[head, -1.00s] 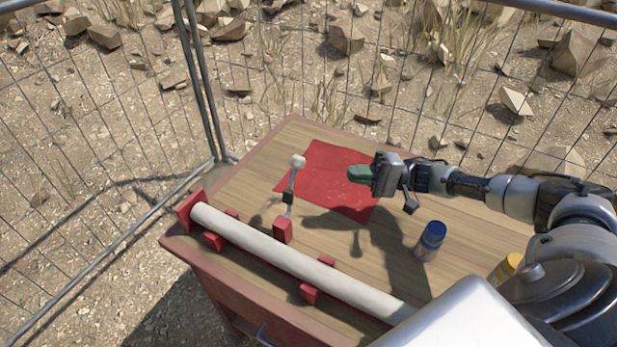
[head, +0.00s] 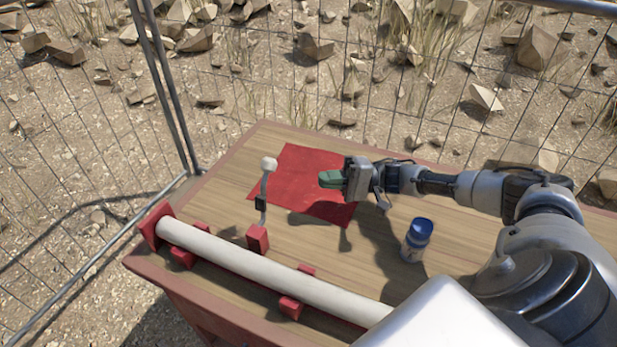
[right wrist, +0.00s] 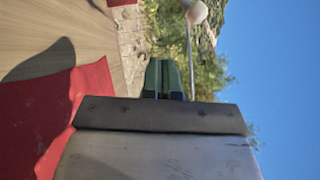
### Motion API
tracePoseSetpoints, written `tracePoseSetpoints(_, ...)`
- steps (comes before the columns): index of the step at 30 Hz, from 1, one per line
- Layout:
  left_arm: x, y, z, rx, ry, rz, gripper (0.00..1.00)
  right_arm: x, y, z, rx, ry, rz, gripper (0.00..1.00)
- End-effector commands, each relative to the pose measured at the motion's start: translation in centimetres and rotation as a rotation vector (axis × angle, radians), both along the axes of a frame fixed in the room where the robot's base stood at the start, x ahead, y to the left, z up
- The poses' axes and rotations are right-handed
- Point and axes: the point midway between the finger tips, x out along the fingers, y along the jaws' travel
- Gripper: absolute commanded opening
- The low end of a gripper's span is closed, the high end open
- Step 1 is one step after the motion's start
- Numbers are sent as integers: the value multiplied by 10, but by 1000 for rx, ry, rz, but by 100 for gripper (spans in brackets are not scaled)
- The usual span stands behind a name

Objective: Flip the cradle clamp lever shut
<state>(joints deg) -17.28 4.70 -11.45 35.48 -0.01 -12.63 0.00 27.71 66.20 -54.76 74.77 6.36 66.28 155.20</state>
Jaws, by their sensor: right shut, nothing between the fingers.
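The clamp lever (head: 264,190) stands upright on a red block (head: 257,238), with a pale round knob (head: 268,164) at its top. Beside the block, a pale pipe (head: 270,268) lies in the red cradle (head: 181,258). My right gripper (head: 322,179) is shut and empty, with green fingertips pointing left. It hovers above the table, to the right of the lever and apart from it. In the right wrist view the shut green fingers (right wrist: 166,78) point up the picture, with the knob (right wrist: 197,13) beyond them to the right. My left gripper is not in view.
A red cloth (head: 300,185) lies flat on the wooden table (head: 225,195) behind the lever. A blue-capped bottle (head: 417,240) stands at the right, below my right arm. A wire fence (head: 165,90) runs behind the table.

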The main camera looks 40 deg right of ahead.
Motion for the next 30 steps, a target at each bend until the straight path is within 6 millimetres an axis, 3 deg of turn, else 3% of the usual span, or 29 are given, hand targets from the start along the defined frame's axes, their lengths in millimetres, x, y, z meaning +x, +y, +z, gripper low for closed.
tracePoseSetpoints(12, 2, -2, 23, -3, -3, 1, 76, 38, 78, 14, 4, -2, 3, 0)
tracePoseSetpoints(15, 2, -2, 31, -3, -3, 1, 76, 32, 93, 17, 3, 2, 4, 0)
tracePoseSetpoints(21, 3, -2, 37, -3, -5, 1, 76, 26, 111, 19, 1, 1, 2, 0)
tracePoseSetpoints(30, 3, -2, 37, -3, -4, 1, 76, 25, 114, 18, 0, 0, 1, 0)
